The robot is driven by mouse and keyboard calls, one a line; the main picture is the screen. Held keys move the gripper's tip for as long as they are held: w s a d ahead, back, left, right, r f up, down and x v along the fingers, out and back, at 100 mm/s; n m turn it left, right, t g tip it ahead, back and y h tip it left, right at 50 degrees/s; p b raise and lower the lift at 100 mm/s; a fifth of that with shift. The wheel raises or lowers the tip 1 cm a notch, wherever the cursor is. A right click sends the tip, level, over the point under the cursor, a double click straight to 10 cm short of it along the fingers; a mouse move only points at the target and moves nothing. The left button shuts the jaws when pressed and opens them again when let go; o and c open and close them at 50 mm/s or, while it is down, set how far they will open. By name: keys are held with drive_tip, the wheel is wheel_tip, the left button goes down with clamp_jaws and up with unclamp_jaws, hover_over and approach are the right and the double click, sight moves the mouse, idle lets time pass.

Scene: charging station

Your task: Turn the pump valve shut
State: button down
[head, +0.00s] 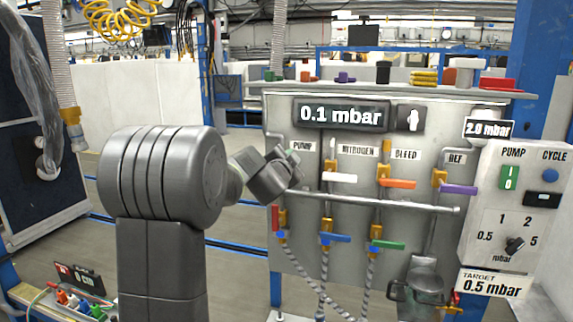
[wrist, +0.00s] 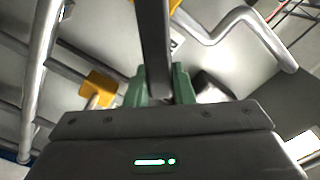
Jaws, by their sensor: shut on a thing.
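The pump valve sits under the PUMP label (head: 302,146) on the grey panel. In the head view my gripper (head: 293,163) covers most of it. In the wrist view my gripper (wrist: 160,88) has its green fingers shut on a dark grey lever (wrist: 155,45), the pump valve's handle. The lever runs up between the fingers toward a yellow valve body at the top edge. The lever's exact angle to its pipe cannot be told.
White nitrogen handle (head: 340,178), orange bleed handle (head: 398,184) and purple REF handle (head: 459,189) are to the right. A horizontal rail (head: 380,202) crosses below them. The main display (head: 341,115) reads 0.1 mbar; the target sign (head: 493,284) reads 0.5 mbar.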

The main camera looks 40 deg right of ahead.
drive_tip(key=shift+s+d+f+m+b, duration=0.2)
drive_tip(key=shift+f+m+b, duration=0.6)
drive_tip(key=shift+m+b, duration=0.4)
drive_tip(key=shift+s+d+f+m+b, duration=0.2)
drive_tip(key=shift+f+m+b, duration=0.7)
drive_tip(key=shift+m, duration=0.65)
drive_tip(key=shift+s+d+f+m+b, duration=0.2)
drive_tip(key=shift+f+m+b, duration=0.5)
drive_tip(key=shift+m+b, duration=0.55)
drive_tip(key=c, duration=1.3)
unclamp_jaws()
drive_tip(key=shift+o, duration=0.3)
drive_tip(key=shift+s+a, duration=0.1)
drive_tip(key=shift+a, duration=0.05)
drive_tip(key=b+v, duration=0.1)
drive_tip(key=v, duration=1.2)
drive_tip(key=shift+s+a, duration=0.2)
drive_tip(key=shift+a, duration=0.05)
drive_tip(key=shift+w, duration=0.1)
